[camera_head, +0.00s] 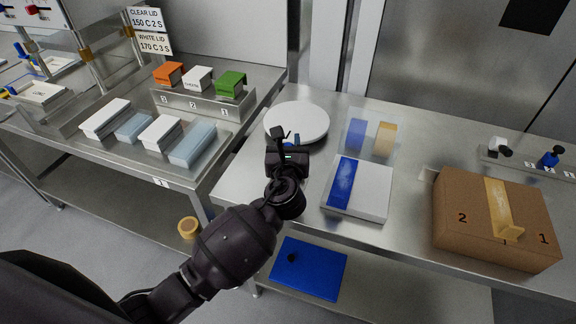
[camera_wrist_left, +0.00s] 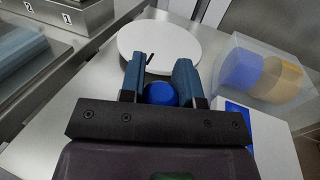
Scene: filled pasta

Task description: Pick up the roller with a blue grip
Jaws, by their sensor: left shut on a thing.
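My left gripper (camera_head: 285,138) is over the near edge of a white round disc on the right-hand steel table. In the left wrist view its two fingers (camera_wrist_left: 160,78) are closed around a blue rounded piece (camera_wrist_left: 160,94), which looks like the blue grip of the roller. A thin dark rod shows beside the left finger there. In the head view only a little blue (camera_head: 292,139) shows beside the fingers. The rest of the roller is hidden by the gripper, and I cannot tell whether it touches the disc. My right gripper is not in view.
Right of my gripper are a clear bin (camera_head: 369,133) with blue and tan rolls, a white box (camera_head: 374,196) with a blue strip, and a cardboard box (camera_head: 466,235). The white disc (camera_head: 312,117) lies behind. A numbered rack (camera_head: 520,163) stands far right.

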